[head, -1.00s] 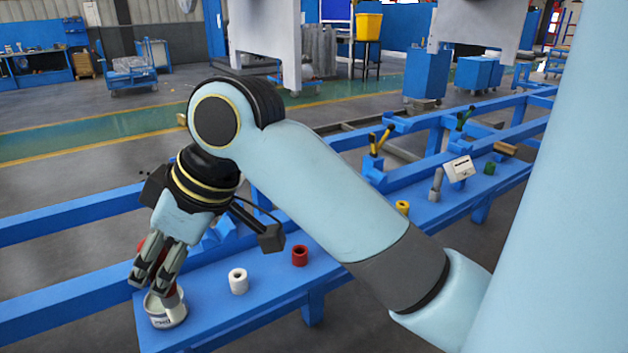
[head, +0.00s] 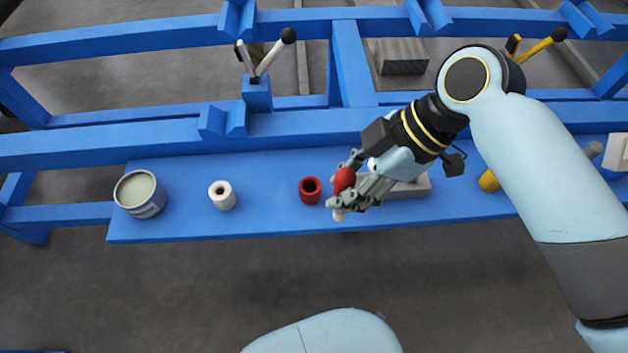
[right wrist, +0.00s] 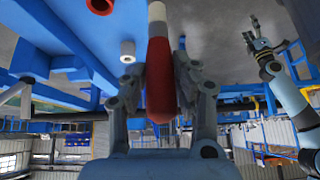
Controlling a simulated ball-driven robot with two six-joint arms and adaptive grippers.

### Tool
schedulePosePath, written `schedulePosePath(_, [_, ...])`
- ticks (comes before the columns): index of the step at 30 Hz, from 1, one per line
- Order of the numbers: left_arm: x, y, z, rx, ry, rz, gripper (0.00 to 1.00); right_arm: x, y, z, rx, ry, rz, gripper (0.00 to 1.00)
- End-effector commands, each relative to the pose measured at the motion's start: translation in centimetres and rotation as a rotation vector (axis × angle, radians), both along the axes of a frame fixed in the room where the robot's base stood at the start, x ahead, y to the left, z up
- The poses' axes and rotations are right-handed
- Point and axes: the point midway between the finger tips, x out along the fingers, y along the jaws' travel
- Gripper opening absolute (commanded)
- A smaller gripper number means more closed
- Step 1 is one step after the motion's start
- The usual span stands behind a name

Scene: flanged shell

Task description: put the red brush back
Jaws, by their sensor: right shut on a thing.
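The red brush (head: 344,180) is in my right gripper (head: 342,190), which is shut on its red part. Its pale end (head: 338,216) shows just below the fingers. In the right wrist view the red brush (right wrist: 159,80) stands between both fingers, with a white band beyond the red. The red holder (head: 310,190) sits on the blue shelf (head: 265,220), just left of the gripper. The brush is beside the holder, not in it. My left gripper (right wrist: 257,33) shows in the right wrist view with its fingers apart and empty.
On the shelf to the left stand a white holder (head: 222,195) and a pale open can (head: 140,193). A grey block (head: 408,188) lies behind my right gripper. A blue clamp with handles (head: 257,90) stands on the beam behind. The shelf between the holders is clear.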

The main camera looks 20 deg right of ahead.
Motion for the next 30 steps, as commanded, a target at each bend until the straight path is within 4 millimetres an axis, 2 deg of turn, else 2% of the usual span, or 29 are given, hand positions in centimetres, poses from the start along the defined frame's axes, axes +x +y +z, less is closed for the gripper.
schedulePosePath(9, [-0.9, 0.6, -1.6, 0.007, 0.014, -0.001, 0.74, 7.3, 0.9, -4.6, -0.001, -0.003, 0.008, 0.0])
schedulePosePath(15, [-0.8, 0.5, -2.3, 0.006, 0.012, -0.002, 0.74, 10.4, 1.3, -6.5, -0.001, -0.002, 0.006, 0.0])
schedulePosePath(19, [-0.6, 0.3, -2.5, 0.003, 0.01, -0.001, 0.74, 11.0, 1.3, -7.1, -0.002, -0.001, 0.006, 0.0])
schedulePosePath(25, [-0.5, 0.0, -3.2, 0.0, 0.008, 0.0, 0.74, 10.9, 1.3, -10.2, -0.002, 0.0, 0.006, 0.0])
schedulePosePath(30, [-0.5, -0.1, -3.3, -0.001, 0.008, 0.001, 0.74, 11.0, 1.3, -10.7, -0.003, -0.003, 0.005, 0.0])
